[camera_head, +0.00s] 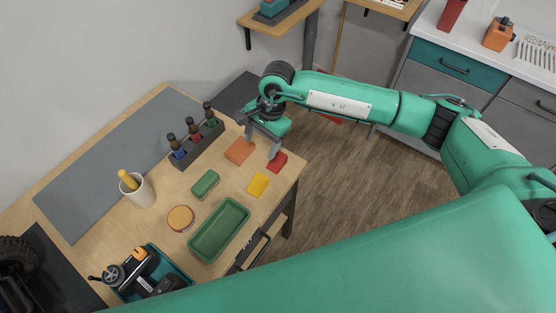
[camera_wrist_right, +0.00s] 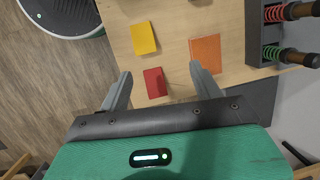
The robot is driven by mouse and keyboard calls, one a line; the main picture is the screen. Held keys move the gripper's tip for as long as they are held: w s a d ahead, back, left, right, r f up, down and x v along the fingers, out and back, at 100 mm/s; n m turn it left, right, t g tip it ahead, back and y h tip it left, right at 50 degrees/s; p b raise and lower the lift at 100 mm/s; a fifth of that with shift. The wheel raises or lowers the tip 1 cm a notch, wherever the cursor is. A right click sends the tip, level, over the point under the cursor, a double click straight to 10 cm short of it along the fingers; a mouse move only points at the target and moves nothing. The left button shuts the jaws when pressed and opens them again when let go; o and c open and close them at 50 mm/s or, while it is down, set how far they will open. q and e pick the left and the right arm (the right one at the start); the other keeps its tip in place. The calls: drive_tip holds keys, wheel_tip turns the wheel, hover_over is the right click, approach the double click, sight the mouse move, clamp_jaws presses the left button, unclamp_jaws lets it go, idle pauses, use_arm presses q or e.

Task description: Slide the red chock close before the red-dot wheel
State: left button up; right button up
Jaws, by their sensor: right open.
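A small red block (camera_head: 278,162), which looks like the red chock, lies flat near the table's right corner. It also shows in the right wrist view (camera_wrist_right: 154,83). My right gripper (camera_head: 261,147) is open above the table, beside the red block and an orange block. In the right wrist view the red block appears between the spread fingers (camera_wrist_right: 160,68), closer to the left finger, and nothing is held. A black knobbly tyre (camera_head: 17,256) is partly visible at the left edge. I see no red dot on it. My left gripper is out of view.
An orange block (camera_head: 240,150) and yellow block (camera_head: 257,185) lie near the red one. The grey mat (camera_head: 110,160) is bare.

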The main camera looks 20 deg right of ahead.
drive_tip(key=w+d+h, duration=0.2)
drive_tip(key=d+h, duration=0.1)
drive_tip(key=d, duration=0.3)
drive_tip(key=p, duration=0.2)
hover_over(278, 158)
drive_tip(key=shift+n+t, duration=0.3)
drive_tip(key=f, duration=0.6)
drive_tip(key=shift+d+f, duration=0.3)
drive_tip(key=shift+f, duration=0.65)
drive_tip(key=shift+a+f+p, duration=0.1)
drive_tip(key=shift+f+p, duration=0.15)
drive_tip(key=shift+p, duration=0.15)
drive_tip(key=f+p, duration=0.1)
drive_tip(key=f, duration=0.3)
drive_tip(key=shift+a+f+p, duration=0.1)
drive_tip(key=shift+a+p, duration=0.1)
drive_tip(key=shift+p, duration=0.2)
drive_tip(key=shift+f, duration=0.25)
drive_tip(key=c, duration=1.1)
drive_tip(key=shift+r, duration=0.1)
